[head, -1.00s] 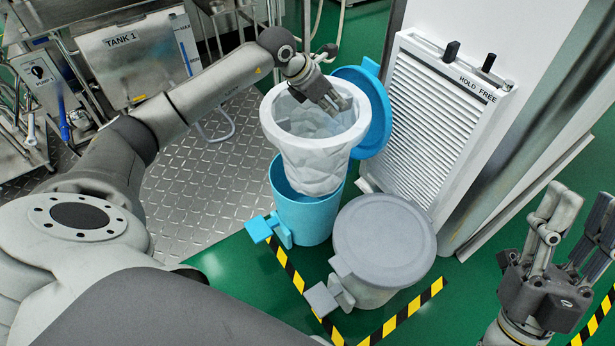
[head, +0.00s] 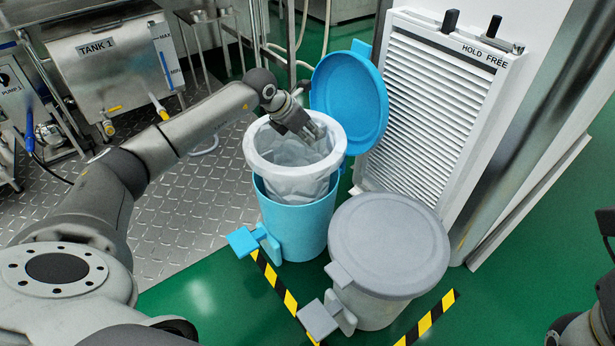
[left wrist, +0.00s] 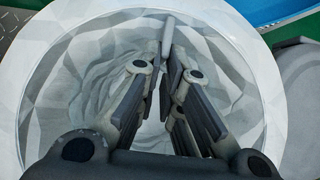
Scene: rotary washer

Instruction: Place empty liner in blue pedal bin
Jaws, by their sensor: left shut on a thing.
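The white translucent liner (head: 293,187) has a thick open rim. Its lower part is inside the blue pedal bin (head: 300,230), and its rim stands above the bin's rim. The bin's round blue lid (head: 350,105) is open, tilted up behind it. My left gripper (head: 316,131) reaches over the liner's rim and is shut on the liner. In the left wrist view, the fingers (left wrist: 170,90) are inside the liner's mouth (left wrist: 75,95), with its crumpled inner wall around them. The liner's bottom is hidden in the head view. Only dark parts of my right arm or gripper show at the right edge.
A grey lidded pedal bin (head: 388,250) stands close at the front right of the blue one. A white louvred panel (head: 435,115) stands behind it. Yellow-black tape (head: 275,285) marks the green floor. A steel tank (head: 120,75) is at the back left.

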